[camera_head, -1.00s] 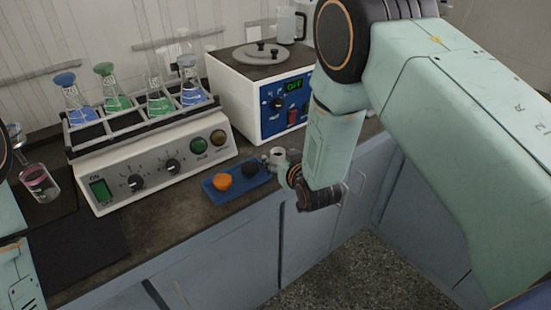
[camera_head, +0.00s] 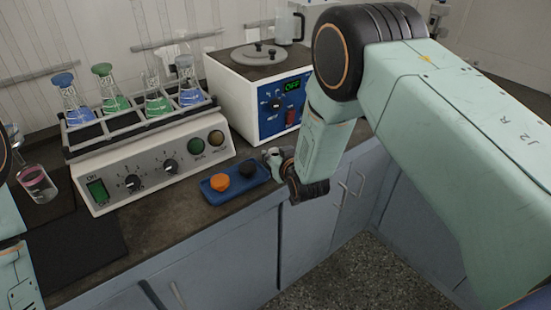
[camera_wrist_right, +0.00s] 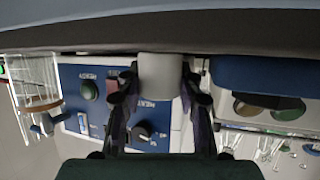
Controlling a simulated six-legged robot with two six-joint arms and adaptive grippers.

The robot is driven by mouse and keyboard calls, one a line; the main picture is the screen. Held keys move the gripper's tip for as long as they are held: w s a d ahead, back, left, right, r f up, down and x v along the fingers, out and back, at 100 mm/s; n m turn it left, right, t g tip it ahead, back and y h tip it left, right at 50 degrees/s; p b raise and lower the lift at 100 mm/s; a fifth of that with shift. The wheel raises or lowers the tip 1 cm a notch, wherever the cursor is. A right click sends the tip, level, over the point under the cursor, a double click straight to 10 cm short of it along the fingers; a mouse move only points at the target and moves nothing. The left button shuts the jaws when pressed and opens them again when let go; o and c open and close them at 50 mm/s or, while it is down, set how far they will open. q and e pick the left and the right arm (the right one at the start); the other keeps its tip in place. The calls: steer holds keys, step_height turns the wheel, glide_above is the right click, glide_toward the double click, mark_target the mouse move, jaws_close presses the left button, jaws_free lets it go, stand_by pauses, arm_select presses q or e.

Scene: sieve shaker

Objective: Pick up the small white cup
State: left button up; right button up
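The small white cup (camera_wrist_right: 160,76) is between the two fingers of my right gripper (camera_wrist_right: 160,92) in the right wrist view. The fingers stand on either side of it, with a narrow gap showing, so the gripper looks open around the cup. In the head view the right gripper (camera_head: 279,163) is at the counter's front edge, right of the blue tray, and largely hides the cup (camera_head: 272,153). Part of my left arm shows at the left edge of the head view; its gripper is out of view.
A blue tray (camera_head: 213,197) with an orange and a black piece lies just left of the cup. Behind the cup stands a white and blue device (camera_head: 270,121) reading OFF. A shaker (camera_head: 150,172) with several flasks stands at the left. Dark mats lie at front left.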

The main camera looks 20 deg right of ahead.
steer(key=shift+d, duration=0.15)
steer(key=c, duration=0.4)
steer(key=shift+o, duration=0.2)
